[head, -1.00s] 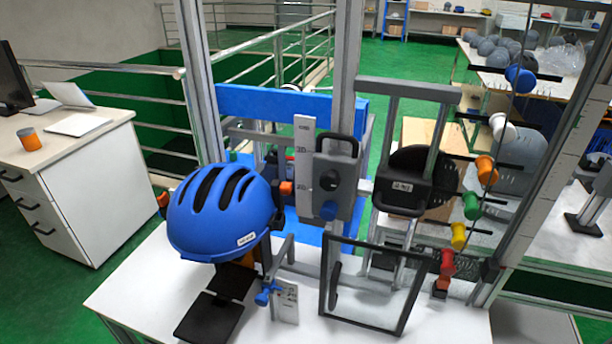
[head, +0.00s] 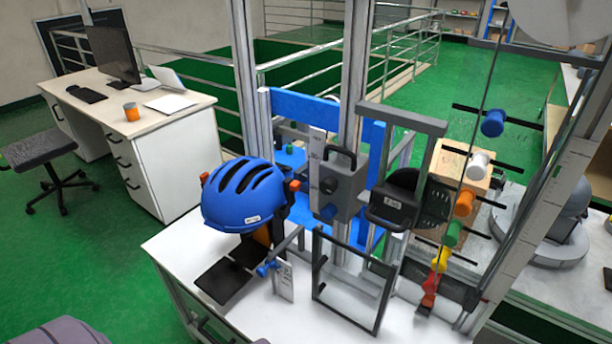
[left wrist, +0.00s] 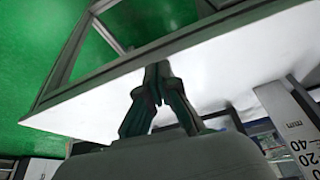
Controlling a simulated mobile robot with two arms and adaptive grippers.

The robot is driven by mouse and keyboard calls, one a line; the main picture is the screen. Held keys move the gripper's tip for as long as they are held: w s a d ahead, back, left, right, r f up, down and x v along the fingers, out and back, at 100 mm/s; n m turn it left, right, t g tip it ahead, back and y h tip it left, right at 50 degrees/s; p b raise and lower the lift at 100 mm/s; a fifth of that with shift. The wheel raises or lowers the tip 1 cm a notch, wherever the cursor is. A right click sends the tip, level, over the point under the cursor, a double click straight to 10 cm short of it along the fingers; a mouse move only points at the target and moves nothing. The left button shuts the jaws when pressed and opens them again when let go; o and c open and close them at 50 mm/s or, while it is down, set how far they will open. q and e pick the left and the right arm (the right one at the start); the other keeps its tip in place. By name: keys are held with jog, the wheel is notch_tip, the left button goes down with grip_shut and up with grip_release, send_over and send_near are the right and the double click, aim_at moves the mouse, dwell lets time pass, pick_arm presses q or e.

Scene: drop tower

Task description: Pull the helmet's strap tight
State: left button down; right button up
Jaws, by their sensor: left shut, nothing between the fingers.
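The blue helmet (head: 240,195) with dark vents and a small white label sits on a dark support at the left of the white table (head: 185,250). I cannot make out its strap in the head view; the underside is dark and mostly hidden by the shell. My left gripper (left wrist: 157,72) shows in the left wrist view, its fingers together and empty, in front of the white table surface near its edge. The helmet is not recognisable in that view. My right gripper is in neither view.
A black plate (head: 222,281) and a blue-knobbed clamp (head: 266,268) are below the helmet. A dark-framed clear panel (head: 350,285) stands to the right. Metal posts rise behind, and coloured knobs (head: 463,203) line the right. The floor at left is mostly open.

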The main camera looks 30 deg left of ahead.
pick_arm(q)
jog(key=w+a+r+m+t+h+p, duration=0.1)
jog(key=w+r, duration=0.6)
jog(key=r, duration=0.5)
jog(key=w+a+r+m+t+h+p, duration=0.1)
jog(key=w+r+m+t+p, duration=0.1)
jog(key=w+r, duration=0.7)
jog(key=w+a+r+n+t+y, duration=0.1)
jog(key=w+a+r+n, duration=0.1)
jog(key=a+r, duration=0.75)
jog(key=w+a+r+n+t+y, duration=0.1)
jog(key=a+r+n, duration=0.2)
jog(key=a+r, duration=0.7)
jog(key=p, duration=0.3)
send_over(298, 182)
jog(key=s, duration=0.3)
notch_tip(298, 182, down, 3)
jog(key=f, duration=0.3)
jog(key=f+p, duration=0.1)
jog(key=shift+w+a+f, duration=0.25)
jog(key=shift+w+a, duration=0.05)
